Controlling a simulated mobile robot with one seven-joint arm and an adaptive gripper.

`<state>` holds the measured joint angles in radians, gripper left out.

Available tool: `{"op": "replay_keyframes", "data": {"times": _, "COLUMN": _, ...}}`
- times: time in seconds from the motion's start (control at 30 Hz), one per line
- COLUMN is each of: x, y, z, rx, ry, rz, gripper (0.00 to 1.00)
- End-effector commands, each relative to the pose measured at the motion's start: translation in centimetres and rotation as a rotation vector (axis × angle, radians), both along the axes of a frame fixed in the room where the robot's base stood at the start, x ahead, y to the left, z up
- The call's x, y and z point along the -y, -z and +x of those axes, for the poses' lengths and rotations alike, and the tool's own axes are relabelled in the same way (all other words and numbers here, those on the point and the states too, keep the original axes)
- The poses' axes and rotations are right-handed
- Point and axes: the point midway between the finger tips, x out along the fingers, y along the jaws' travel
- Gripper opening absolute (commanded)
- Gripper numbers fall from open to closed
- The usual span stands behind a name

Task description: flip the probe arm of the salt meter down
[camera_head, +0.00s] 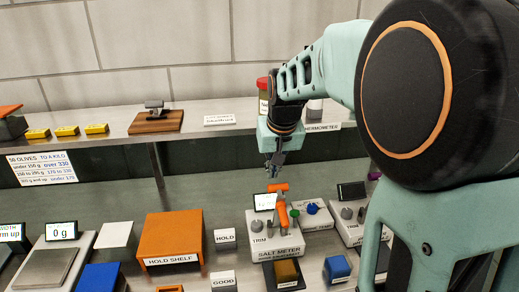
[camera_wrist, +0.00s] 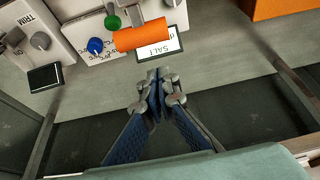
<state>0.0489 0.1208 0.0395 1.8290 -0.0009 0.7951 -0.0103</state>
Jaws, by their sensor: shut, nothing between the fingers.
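The salt meter (camera_head: 262,245) is a pale box with a "SALT METER" label on its front, a grey knob marked TRIM and a small screen at its back. Its orange probe arm (camera_head: 282,212) stands up from the top, with an orange crosspiece at its upper end. In the wrist view the crosspiece (camera_wrist: 143,35) lies beside the screen marked SALT (camera_wrist: 160,46). My gripper (camera_head: 275,166) is shut and empty, above and behind the probe arm. In the wrist view the closed fingertips (camera_wrist: 157,80) are apart from the orange piece.
Another meter with a blue knob (camera_head: 312,208) stands close on the right. An orange hold shelf (camera_head: 170,238) and a HOLD block (camera_head: 225,238) are on the left. A brown pad (camera_head: 287,272) lies in front. A back ledge (camera_head: 190,127) holds a red-topped bottle (camera_head: 263,95).

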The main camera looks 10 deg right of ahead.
Motion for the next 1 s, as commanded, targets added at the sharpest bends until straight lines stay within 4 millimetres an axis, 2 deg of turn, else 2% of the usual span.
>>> {"op": "replay_keyframes", "data": {"times": 0.1, "x": 0.0, "y": -0.4, "z": -1.6, "rx": 0.007, "ry": 0.000, "rz": 0.000, "gripper": 0.00}}
{"op": "replay_keyframes", "data": {"times": 0.33, "x": 0.0, "y": -0.2, "z": -3.0, "rx": 0.005, "ry": 0.000, "rz": 0.000, "gripper": 0.00}}
{"op": "replay_keyframes", "data": {"times": 0.77, "x": 0.0, "y": -0.1, "z": -3.1, "rx": 0.006, "ry": 0.000, "rz": 0.000, "gripper": 0.00}}
{"op": "replay_keyframes", "data": {"times": 1.0, "x": 0.0, "y": 0.0, "z": -2.4, "rx": 0.031, "ry": 0.000, "rz": 0.000, "gripper": 0.00}}
